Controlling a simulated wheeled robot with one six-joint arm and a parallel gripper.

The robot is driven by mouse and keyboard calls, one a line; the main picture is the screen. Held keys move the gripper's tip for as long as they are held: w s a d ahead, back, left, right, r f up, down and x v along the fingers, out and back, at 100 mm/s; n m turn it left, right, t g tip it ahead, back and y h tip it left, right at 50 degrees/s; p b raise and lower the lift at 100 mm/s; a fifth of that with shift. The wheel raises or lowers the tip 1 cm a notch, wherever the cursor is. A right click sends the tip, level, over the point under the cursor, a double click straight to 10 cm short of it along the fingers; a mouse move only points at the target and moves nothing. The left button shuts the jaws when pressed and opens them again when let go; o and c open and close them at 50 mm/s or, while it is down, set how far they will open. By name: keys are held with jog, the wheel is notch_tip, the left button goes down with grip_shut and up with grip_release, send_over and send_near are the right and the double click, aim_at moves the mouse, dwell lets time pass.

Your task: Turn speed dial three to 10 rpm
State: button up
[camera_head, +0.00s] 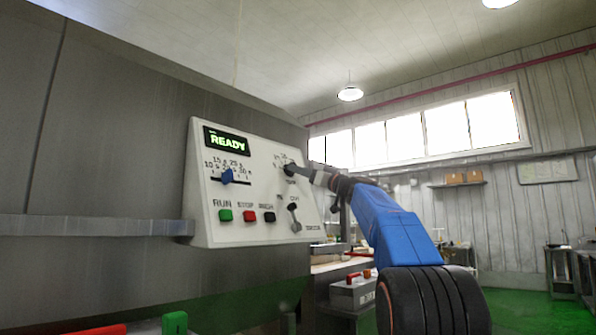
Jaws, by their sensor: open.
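A white control panel (255,225) is fixed to the grey machine, with a green READY display (228,140). At its left is a blue pointer dial (228,177) with a numbered scale above it, which seems to include 10, 15 and 20. At its upper right is a second, dark dial (289,170) with small numbers around it, too small to read surely. My gripper (300,171) is open at this right dial, reaching in from the right. Its fingertips overlap the dial in view; I cannot tell whether they touch it. The dial's pointer is partly hidden.
Below the dials are a green RUN button (225,215), a red STOP button (249,216), a black button (269,216) and a lever switch (294,217). A grey rail (95,226) runs left of the panel. A workbench (335,263) stands behind, at right.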

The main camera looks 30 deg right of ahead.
jog(key=shift+x, duration=1.1)
jog(key=shift+c, duration=0.6)
jog(key=c, duration=0.9)
jog(key=shift+a+m+h, duration=0.15)
jog(key=shift+m+h, duration=0.35)
jog(key=shift+m, duration=0.2)
jog(key=shift+s+a+r+m+t+h, duration=0.1)
jog(key=shift+a+m+t+h, duration=0.05)
jog(key=shift+m+h, duration=1.6)
jog(key=shift+s+a+m+t+h, duration=0.15)
jog(key=shift+m+h, duration=1.2)
jog(key=shift+m, duration=0.8)
jog(key=shift+w+r+m+g+h, duration=0.1)
jog(key=shift+m+g+h, duration=0.4)
jog(key=shift+m+h, duration=1.2)
